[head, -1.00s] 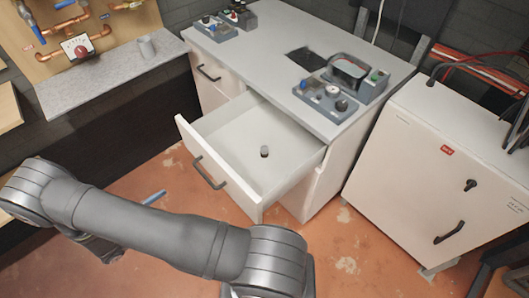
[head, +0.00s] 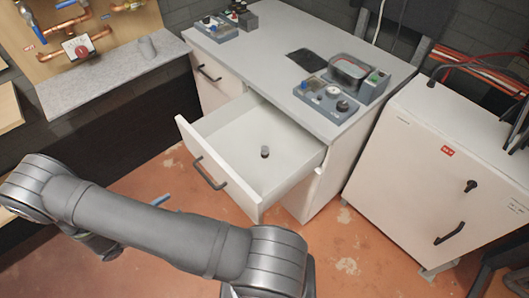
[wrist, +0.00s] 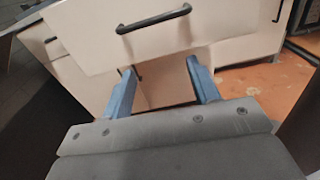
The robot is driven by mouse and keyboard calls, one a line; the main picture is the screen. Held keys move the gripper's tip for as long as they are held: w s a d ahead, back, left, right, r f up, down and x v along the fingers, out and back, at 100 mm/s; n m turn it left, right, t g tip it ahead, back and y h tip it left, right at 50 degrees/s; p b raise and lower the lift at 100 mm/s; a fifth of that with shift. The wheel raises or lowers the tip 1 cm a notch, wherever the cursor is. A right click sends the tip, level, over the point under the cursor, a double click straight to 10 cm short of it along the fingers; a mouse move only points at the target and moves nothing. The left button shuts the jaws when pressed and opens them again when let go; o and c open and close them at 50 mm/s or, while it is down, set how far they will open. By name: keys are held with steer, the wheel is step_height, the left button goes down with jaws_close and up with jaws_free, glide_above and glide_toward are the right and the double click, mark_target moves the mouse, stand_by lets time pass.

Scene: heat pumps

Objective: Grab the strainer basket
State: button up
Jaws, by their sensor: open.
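A small grey cylinder (head: 264,152) stands upright in the open drawer (head: 228,137). In the head view a blue finger shows past my arm, low and outside the drawer; the rest is hidden. Neither cylinder shows in the wrist view.
The cabinet top (head: 262,50) carries control boxes (head: 328,98) and a dark flat panel (head: 303,57). A white cabinet (head: 425,165) stands at right. A pipe board (head: 85,30) is above the shelf. The drawer has free room around the small cylinder.

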steer(key=w+a+r+m+g+y, duration=0.3)
steer(key=w+r+m+g+y, duration=0.75)
steer(key=w+r+m, duration=0.75)
steer(key=m+g+y, duration=0.2)
steer(key=m, duration=2.4)
glide_above(265, 149)
step_height(265, 149, down, 3)
steer(key=f, duration=1.1)
steer(key=shift+d, duration=0.25)
steer(key=shift+w+a+f, duration=0.1)
steer(key=shift+a+f, duration=0.05)
steer(key=shift+f, duration=1.4)
steer(key=shift+a+f, duration=0.15)
steer(key=shift+f, duration=1.4)
